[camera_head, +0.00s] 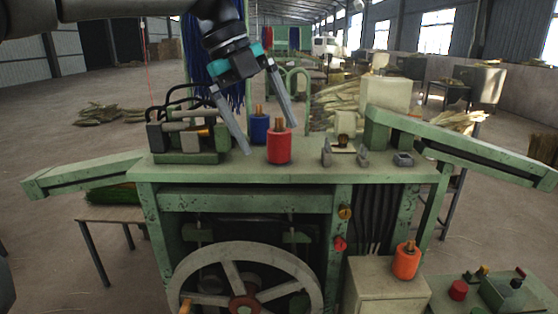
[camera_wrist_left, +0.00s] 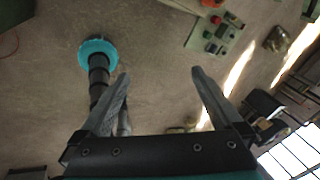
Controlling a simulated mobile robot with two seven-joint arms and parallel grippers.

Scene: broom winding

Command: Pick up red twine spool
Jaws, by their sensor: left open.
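The red twine spool (camera_head: 279,147) stands upright on the green machine's top (camera_head: 310,172), near its front edge. A blue spool (camera_head: 259,130) stands just behind it to the left. My left gripper (camera_head: 269,139) comes in from the top left, open, its fingers slanting down to the right. One fingertip shows left of the red spool, the other by its upper right; the depth between them is unclear. In the left wrist view the open fingers (camera_wrist_left: 160,73) have nothing between them, and the red spool cannot be made out. My right gripper does not show.
An orange spool (camera_head: 406,262) stands on a pale box (camera_head: 385,290) at the lower right. A black-handled device (camera_head: 188,138) stands left of the spools. Small metal brackets (camera_head: 344,145) lie to the right. A large wheel (camera_head: 245,282) is below the top.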

